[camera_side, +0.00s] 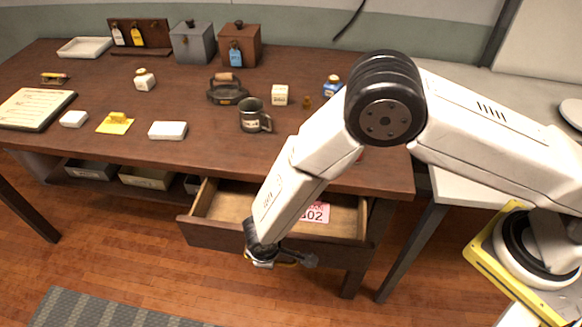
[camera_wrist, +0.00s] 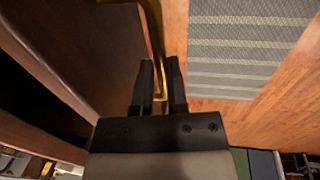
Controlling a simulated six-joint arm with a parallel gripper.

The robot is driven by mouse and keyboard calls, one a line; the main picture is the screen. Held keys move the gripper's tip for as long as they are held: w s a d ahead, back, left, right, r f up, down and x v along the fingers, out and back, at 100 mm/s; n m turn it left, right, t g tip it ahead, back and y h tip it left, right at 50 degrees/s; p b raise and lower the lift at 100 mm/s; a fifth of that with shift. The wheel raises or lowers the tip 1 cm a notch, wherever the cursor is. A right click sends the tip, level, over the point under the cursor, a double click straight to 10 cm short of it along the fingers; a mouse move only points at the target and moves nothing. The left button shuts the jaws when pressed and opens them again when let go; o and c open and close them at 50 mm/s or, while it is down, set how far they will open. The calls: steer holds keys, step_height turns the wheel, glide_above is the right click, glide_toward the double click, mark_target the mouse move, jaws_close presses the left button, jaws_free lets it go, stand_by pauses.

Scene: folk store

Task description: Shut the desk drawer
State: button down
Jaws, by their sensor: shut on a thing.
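The desk drawer (camera_side: 212,234) is pulled out from under the desk's right part, and its light wooden inside shows. A pink and white card with the number 302 (camera_side: 316,212) lies in it. My gripper (camera_side: 283,260) is at the drawer's front face, low and near its middle. In the wrist view the two dark fingers (camera_wrist: 160,82) are shut on a brass handle (camera_wrist: 153,28), with the dark drawer front (camera_wrist: 85,45) at the left. My arm hides part of the drawer and its front in the side view.
The desk top (camera_side: 200,95) bears a dark mug (camera_side: 254,117), an iron (camera_side: 227,90), boxes and several small items. Trays (camera_side: 146,177) sit on a shelf under its left part. A white table (camera_side: 470,190) stands at the right. The floor before the drawer is clear, with a striped grey rug (camera_side: 105,310) at lower left.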

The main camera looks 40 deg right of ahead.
steer(key=w+d, duration=0.7)
steer(key=shift+w+d, duration=0.25)
steer(key=shift+d, duration=0.05)
steer(key=c, duration=0.6)
jaws_free()
steer(key=shift+c, duration=0.2)
steer(key=shift+r, duration=0.1)
step_height(320, 180, up, 8)
steer(key=s+a, duration=0.1)
steer(key=shift+f, duration=0.25)
